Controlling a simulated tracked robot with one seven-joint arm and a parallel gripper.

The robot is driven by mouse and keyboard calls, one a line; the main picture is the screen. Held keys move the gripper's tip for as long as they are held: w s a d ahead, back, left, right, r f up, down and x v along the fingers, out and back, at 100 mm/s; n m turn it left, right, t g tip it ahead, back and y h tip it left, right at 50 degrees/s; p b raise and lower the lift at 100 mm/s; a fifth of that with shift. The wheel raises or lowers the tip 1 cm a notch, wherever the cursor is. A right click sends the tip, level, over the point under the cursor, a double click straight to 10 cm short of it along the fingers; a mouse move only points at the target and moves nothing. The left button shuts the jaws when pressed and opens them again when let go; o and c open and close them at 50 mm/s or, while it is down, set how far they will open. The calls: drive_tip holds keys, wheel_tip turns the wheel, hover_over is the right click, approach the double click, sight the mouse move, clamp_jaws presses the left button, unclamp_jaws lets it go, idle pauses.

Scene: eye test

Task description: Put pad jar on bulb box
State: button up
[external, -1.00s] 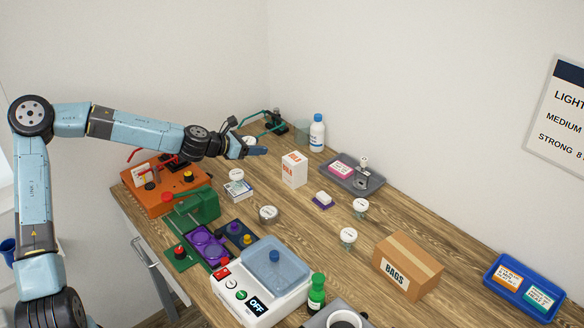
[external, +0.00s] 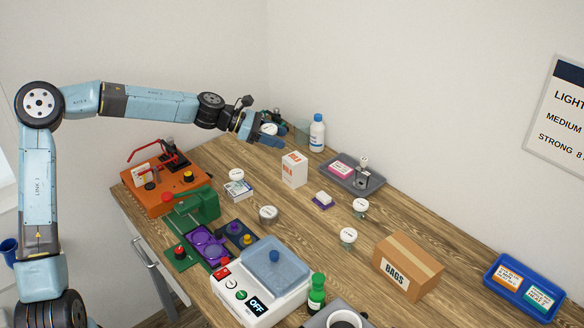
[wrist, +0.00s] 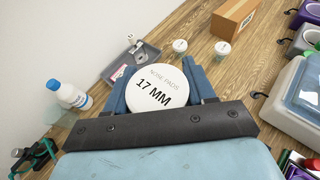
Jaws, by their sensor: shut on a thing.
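The pad jar, with a round white lid reading "NOSE PADS 17 MM" (wrist: 157,88), is between the two blue fingers of my gripper (wrist: 160,85) in the wrist view. In the external view my gripper (external: 268,137) is shut on the jar (external: 268,129), and only its lid shows clearly. They are above the far end of the bench. The bulb box (external: 294,170) is a white upright carton with orange lettering. It stands on the bench to the right of and nearer than my gripper, and its top is bare. I cannot make out the box in the wrist view.
A white bottle with a blue cap (external: 317,133) and a grey tray (external: 368,184) stand behind the box. A purple-based block (external: 322,201) and several lidded jars (external: 268,213) are in front. A brown carton (external: 408,266) stands farther right.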

drive_tip(key=w+d+f, duration=0.3)
drive_tip(key=w+d, duration=0.1)
drive_tip(key=w, duration=0.2)
hover_over(301, 158)
drive_tip(key=f, duration=0.5)
drive_tip(key=shift+s+a+f, duration=0.15)
drive_tip(key=shift+s+f, duration=0.1)
drive_tip(key=shift+s, duration=0.05)
drive_tip(key=shift+w+d+f, duration=0.25)
drive_tip(key=shift+w+f, duration=0.1)
drive_tip(key=shift+f, duration=1.7)
drive_tip(key=o, duration=1)
drive_tip(key=shift+o, duration=0.2)
drive_tip(key=shift+a, duration=0.1)
